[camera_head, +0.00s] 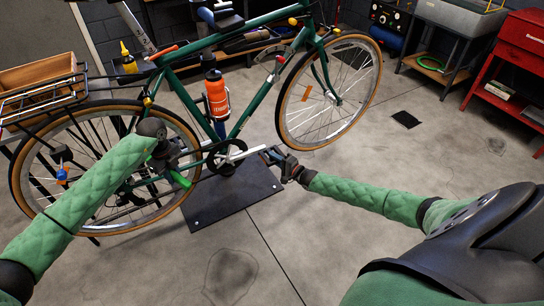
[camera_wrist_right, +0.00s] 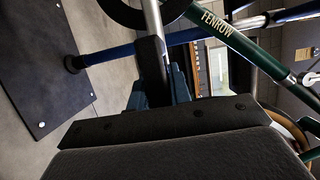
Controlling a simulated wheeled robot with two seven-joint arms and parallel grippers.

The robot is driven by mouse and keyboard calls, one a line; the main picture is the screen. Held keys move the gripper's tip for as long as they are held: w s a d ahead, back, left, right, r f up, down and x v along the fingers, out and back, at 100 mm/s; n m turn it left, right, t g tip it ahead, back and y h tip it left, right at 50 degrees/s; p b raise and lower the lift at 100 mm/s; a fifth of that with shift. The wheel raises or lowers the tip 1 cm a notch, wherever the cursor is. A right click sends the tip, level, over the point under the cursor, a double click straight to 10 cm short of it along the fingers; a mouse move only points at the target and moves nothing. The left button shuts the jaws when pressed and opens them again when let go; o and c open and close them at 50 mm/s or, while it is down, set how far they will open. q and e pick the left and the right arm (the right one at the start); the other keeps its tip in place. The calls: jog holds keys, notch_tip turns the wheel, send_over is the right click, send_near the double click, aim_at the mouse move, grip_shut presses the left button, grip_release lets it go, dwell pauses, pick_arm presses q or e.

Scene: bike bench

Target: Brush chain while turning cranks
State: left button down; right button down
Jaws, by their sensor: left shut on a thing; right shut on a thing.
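The green bike (camera_head: 258,95) stands upright with its crankset (camera_head: 222,157) low in the middle of the head view. My left gripper (camera_head: 172,166) is at the rear wheel's right side, shut on a brush with a bright green handle (camera_head: 181,180). The brush's bristles and their contact with the chain are hidden or too small to tell. My right gripper (camera_head: 272,155) is shut at the outer end of the silver crank arm (camera_head: 243,154). In the right wrist view the crank arm (camera_wrist_right: 152,40) runs between the blue fingers (camera_wrist_right: 160,92) towards the dark chainring (camera_wrist_right: 135,10).
A dark mat (camera_head: 235,198) lies under the crank. An orange bottle (camera_head: 216,95) sits on the frame, and a rear rack carries a wooden crate (camera_head: 38,74). A red cabinet (camera_head: 522,45) stands far right. The floor in front is clear.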

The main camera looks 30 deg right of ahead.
pick_arm(q)
jog(key=s+r, duration=0.2)
jog(key=s, duration=0.5)
jog(key=shift+s, duration=0.25)
pick_arm(e)
jog(key=shift+a, duration=0.1)
pick_arm(q)
jog(key=shift+d, duration=0.1)
pick_arm(e)
jog(key=c, duration=1)
grip_release()
jog(key=shift+v, duration=0.85)
jog(key=v, duration=0.8)
jog(key=shift+s, duration=0.15)
